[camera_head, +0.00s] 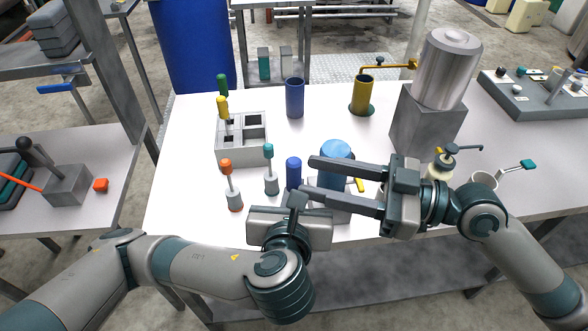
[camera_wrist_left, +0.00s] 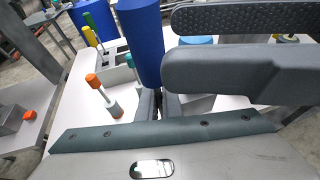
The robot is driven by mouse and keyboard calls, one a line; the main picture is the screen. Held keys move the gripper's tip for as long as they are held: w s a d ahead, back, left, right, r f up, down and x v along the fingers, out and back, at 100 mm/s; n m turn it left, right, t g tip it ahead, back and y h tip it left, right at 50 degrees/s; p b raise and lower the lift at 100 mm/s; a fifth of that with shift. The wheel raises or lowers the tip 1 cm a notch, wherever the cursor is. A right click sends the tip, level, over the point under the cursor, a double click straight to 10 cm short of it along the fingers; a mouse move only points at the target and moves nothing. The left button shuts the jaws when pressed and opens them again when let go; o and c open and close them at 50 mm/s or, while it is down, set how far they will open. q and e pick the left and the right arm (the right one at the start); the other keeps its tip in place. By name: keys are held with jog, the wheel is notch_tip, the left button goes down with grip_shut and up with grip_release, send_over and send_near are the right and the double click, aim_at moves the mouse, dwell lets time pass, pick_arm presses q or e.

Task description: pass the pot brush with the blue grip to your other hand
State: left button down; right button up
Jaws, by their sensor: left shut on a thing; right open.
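The pot brush with the blue grip (camera_head: 293,172) stands upright in my left gripper (camera_head: 297,204), which is shut on its lower part. Its blue grip also fills the top middle of the left wrist view (camera_wrist_left: 140,38). The brush's lower end is hidden by the gripper. My right gripper (camera_head: 310,176) is open and empty, reaching in from the right with its fingertips close beside the blue grip. In the left wrist view its two fingers lie just right of the grip; I cannot tell whether they touch it.
Brushes with orange (camera_head: 226,168) and teal (camera_head: 268,152) grips stand left of my left gripper. A grey rack (camera_head: 229,156) holds yellow- and green-gripped ones. A blue pot (camera_head: 335,150) sits behind my right gripper. A steel drum (camera_head: 448,70) stands back right. The table's left front (camera_head: 180,205) is clear.

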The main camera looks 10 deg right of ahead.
aim_at(294, 173)
jog(key=shift+x, duration=2.45)
jog(key=shift+c, duration=0.6)
grip_shut()
pick_arm(q)
jog(key=c, duration=1.9)
grip_release()
jog(key=shift+o, duration=0.2)
